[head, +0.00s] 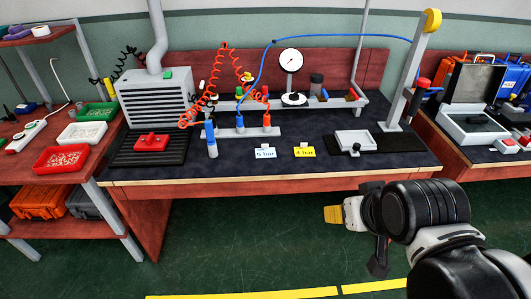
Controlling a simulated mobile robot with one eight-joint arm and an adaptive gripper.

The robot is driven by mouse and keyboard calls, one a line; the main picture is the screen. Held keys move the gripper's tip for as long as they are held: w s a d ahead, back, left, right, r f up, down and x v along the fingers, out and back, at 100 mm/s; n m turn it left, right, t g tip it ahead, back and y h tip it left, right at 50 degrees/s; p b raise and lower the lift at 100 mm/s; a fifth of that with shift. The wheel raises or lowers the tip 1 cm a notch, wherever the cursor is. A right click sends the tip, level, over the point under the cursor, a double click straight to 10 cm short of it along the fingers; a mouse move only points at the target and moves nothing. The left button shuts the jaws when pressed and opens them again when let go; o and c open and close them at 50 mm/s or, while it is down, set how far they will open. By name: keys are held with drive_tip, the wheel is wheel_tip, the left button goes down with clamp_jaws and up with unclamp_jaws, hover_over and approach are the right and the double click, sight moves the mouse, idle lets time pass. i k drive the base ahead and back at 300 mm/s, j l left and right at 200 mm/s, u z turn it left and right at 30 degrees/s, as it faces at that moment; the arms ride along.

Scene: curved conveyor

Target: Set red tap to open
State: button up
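A small red tap handle (352,94) sits at the right end of the grey rear pipe rail on the bench. It is too small to tell its position. A red-orange fitting (266,120) stands on the front rail, beside blue fittings (239,122). My gripper (358,236) is at the lower right, in front of the bench and below its front edge, well apart from the rails. It is seen at an angle and partly hidden by my arm, so its opening is unclear. I see nothing held.
A tall grey post (405,85) stands at the right. Blue and orange hoses hang above the rails.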

sight(351, 92)
drive_tip(key=i+l, duration=1.5)
drive_tip(key=i, duration=0.45)
